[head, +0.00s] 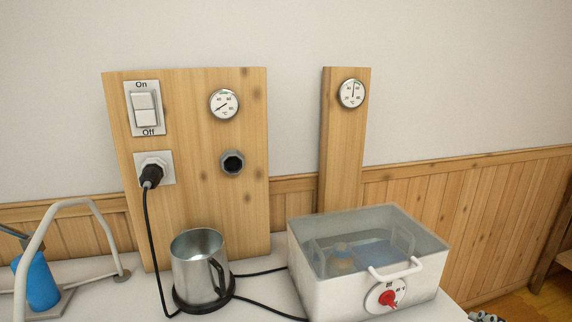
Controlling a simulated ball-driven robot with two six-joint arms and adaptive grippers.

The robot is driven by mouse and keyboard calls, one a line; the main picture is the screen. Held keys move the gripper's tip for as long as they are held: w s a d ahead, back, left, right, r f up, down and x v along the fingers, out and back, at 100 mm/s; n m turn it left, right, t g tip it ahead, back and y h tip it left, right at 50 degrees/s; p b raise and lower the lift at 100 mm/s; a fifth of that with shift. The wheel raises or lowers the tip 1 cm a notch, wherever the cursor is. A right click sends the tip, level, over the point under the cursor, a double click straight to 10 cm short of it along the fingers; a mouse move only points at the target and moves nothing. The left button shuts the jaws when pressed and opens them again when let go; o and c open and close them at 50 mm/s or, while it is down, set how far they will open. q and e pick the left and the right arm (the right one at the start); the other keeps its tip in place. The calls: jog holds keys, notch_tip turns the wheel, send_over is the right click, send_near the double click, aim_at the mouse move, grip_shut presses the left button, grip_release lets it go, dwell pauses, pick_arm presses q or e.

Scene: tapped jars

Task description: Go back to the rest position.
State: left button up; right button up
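No whole gripper shows in the head view. A small dark grey jointed piece (485,316) pokes in at the bottom edge on the right; it may be part of my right gripper, but its fingers cannot be made out. My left gripper does not show clearly. A steel mug (195,265) stands on a black round base left of the bath.
A wooden panel (190,110) carries a switch (145,108), a dial, a plugged socket and a dark round fitting. A narrower post (340,150) holds another dial (352,93). A grey curved tube (45,225) and blue cylinder (38,282) stand at left. Cables cross the white table.

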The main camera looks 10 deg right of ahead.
jog(key=s+a+r+m+g+y, duration=0.1)
jog(key=s+a+r+m+g, duration=0.1)
jog(key=s+a+m+g, duration=0.3)
jog(key=s+a+r+m+g+y, duration=0.1)
jog(key=s+a+r+m, duration=0.1)
jog(key=s+m, duration=0.35)
jog(key=s+d+f+n+g+b, duration=0.1)
jog(key=s+f+b, duration=0.1)
jog(key=f, duration=1.4)
jog(key=s+d+f+n+g+b, duration=0.1)
jog(key=s+f+b, duration=0.1)
jog(key=f, duration=1.3)
jog(key=s+d+f+b, duration=0.1)
jog(key=s+f+b, duration=0.1)
jog(key=s+f, duration=1.6)
jog(key=shift+s+f+m+g+b, duration=0.2)
jog(key=shift+m+g+b, duration=0.1)
jog(key=shift+m+g, duration=0.1)
